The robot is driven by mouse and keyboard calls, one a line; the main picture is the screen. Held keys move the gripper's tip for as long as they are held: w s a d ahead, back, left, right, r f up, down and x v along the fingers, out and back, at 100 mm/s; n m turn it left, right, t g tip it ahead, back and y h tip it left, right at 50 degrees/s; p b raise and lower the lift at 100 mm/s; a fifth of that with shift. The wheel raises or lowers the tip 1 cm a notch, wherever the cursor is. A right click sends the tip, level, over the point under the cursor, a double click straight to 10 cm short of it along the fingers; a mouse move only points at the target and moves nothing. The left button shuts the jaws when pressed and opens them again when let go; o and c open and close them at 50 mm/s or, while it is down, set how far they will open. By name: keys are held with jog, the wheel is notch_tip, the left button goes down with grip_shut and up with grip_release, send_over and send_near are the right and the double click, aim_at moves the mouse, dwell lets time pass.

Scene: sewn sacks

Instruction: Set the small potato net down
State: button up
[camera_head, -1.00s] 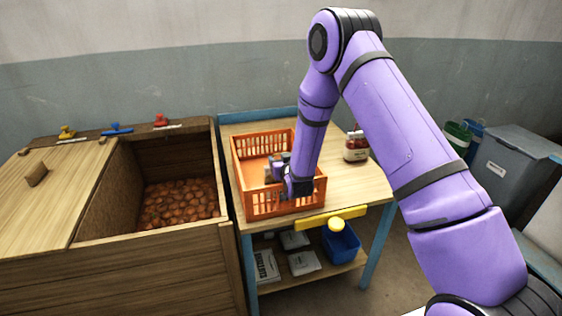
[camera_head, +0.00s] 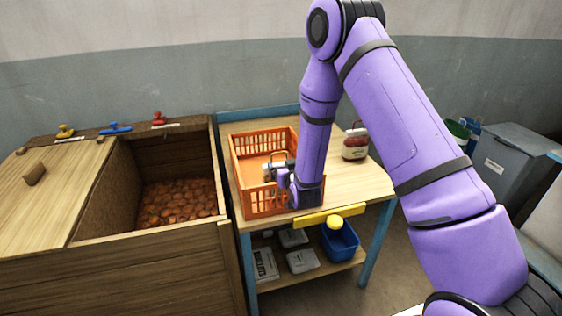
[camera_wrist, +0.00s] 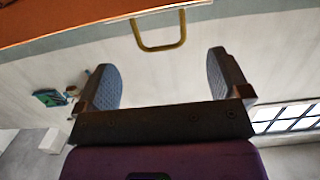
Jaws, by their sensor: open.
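No net shows there. My arm hides part of the crate's right side.
The table (camera_head: 365,182) has bare room right of the crate. A wooden bin (camera_head: 150,262) with brownish-orange produce (camera_head: 178,203) stands left. A blue tub (camera_head: 340,243) and grey packs sit on the lower shelf. Grey bins (camera_head: 505,165) stand right.

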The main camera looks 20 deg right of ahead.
jog(key=s, duration=0.6)
jog(key=s+d+r+g, duration=0.1)
jog(key=s+r+g, duration=0.2)
jog(key=r, duration=0.8)
jog(key=s+d+r+g, duration=0.2)
jog(key=s+r, duration=0.2)
jog(key=r, duration=0.7)
jog(key=s+d+r+g, duration=0.1)
jog(key=s+r+g, duration=0.1)
jog(key=s, duration=0.7)
jog(key=s+d+r+g, duration=0.1)
jog(key=s+r, duration=0.4)
jog(key=s, duration=0.5)
jog(key=s+d+r+g, duration=0.2)
jog(key=s+r+g, duration=0.1)
jog(key=s, duration=0.7)
jog(key=shift+r, duration=0.45)
